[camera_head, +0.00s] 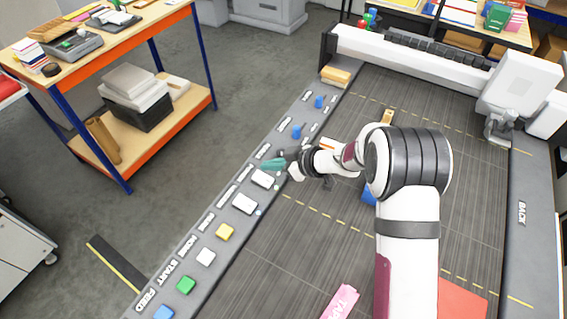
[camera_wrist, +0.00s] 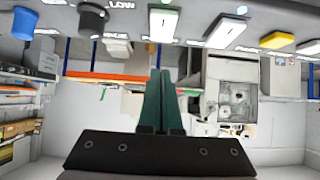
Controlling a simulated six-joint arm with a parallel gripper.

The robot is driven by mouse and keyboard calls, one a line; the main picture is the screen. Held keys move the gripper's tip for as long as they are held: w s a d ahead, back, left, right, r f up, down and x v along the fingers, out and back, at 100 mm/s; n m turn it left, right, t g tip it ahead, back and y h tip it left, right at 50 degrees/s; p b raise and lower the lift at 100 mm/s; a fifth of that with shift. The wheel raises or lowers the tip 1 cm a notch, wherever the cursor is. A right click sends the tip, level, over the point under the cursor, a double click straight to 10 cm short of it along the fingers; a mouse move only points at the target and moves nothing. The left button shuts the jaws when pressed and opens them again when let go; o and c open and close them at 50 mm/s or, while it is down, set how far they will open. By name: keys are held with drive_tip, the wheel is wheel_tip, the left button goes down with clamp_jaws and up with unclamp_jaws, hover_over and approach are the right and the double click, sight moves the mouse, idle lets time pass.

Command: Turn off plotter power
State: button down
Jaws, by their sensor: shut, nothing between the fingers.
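The plotter's control strip (camera_head: 187,258) runs along the left side of its dark bed. Two white rocker switches sit on it, an upper one (camera_head: 263,178) and a lower one (camera_head: 245,204), each with a small light beside it. They also show at the top of the wrist view, one (camera_wrist: 163,24) almost in line with my fingertips and one (camera_wrist: 224,31) to its right. I cannot read which is the power switch. My gripper (camera_head: 270,164), with teal fingers, is shut and empty, just beyond the upper rocker. Its fingers (camera_wrist: 160,74) show no clear contact.
Yellow (camera_head: 225,232), white (camera_head: 206,256), green (camera_head: 186,285) and blue (camera_head: 163,312) buttons lie nearer on the strip. Blue knobs (camera_head: 297,131) stand farther along. A black knob (camera_wrist: 93,18) is close to my fingers.

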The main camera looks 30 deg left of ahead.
sight(259, 176)
drive_tip(key=shift+a+f, duration=0.35)
drive_tip(key=shift+f, duration=0.45)
drive_tip(key=shift+a+f, duration=0.3)
drive_tip(key=shift+f, duration=0.55)
drive_tip(key=shift+a+f, duration=0.35)
drive_tip(key=shift+f, duration=0.45)
drive_tip(key=shift+a+f, duration=0.2)
drive_tip(key=shift+f, duration=0.1)
drive_tip(key=shift+a, duration=0.15)
drive_tip(key=shift+a+r, duration=0.2)
drive_tip(key=shift+a, duration=0.5)
